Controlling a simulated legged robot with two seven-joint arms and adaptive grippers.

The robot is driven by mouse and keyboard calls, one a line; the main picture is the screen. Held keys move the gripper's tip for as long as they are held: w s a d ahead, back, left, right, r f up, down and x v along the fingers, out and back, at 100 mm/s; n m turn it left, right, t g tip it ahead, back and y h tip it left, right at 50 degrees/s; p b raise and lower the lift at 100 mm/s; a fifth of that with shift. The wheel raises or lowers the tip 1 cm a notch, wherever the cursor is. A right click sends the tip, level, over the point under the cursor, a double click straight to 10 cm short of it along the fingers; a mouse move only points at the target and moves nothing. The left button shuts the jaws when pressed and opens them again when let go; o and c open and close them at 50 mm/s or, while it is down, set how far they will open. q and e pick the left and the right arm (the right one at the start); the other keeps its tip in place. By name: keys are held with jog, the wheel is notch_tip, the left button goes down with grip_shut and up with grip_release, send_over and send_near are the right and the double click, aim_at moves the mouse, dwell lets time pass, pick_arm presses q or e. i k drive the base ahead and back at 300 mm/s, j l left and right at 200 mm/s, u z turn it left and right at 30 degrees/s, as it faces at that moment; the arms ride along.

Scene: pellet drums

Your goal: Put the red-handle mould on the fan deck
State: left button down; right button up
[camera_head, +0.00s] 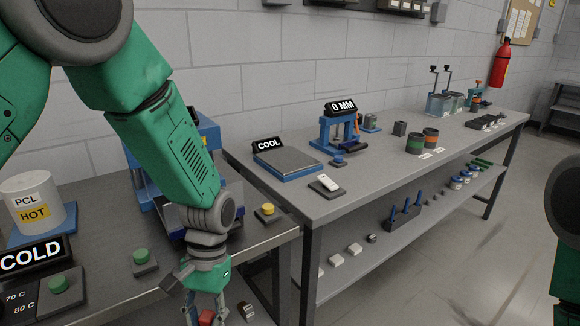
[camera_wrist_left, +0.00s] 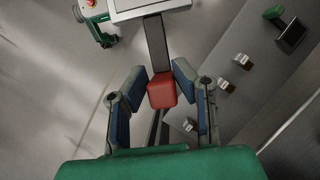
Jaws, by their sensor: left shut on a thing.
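The red-handle mould's red grip (camera_wrist_left: 162,90) lies between the fingers of my left gripper (camera_wrist_left: 157,95) in the left wrist view. A dark bar runs from the grip to a pale-rimmed flat mould, cut off by the top edge. In the head view my left gripper (camera_head: 205,306) is low, in front of the near bench, with a bit of red grip (camera_head: 206,318) between its fingers; the mould's plate is not seen there. The fan deck seems to be the blue-and-grey platform (camera_head: 288,162) by the COOL sign; its top is bare. My right gripper is out of view.
A blue press (camera_head: 207,135) stands behind my left arm. A PCL HOT pot (camera_head: 30,203), a COLD sign (camera_head: 32,256) and a green button (camera_head: 140,256) are on the near bench. A white device (camera_head: 329,183) and a 0 MM press (camera_head: 340,132) stand near the platform.

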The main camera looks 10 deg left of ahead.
aim_at(285, 158)
jog(key=i+l+u, duration=0.1)
jog(key=i+l, duration=0.4)
jog(key=l, duration=0.15)
jog(key=i+l+u, duration=0.15)
jog(key=l, duration=0.2)
jog(key=i+l+u, duration=0.1)
jog(key=i+l, duration=0.4)
jog(key=l, duration=0.3)
jog(key=j+u, duration=0.05)
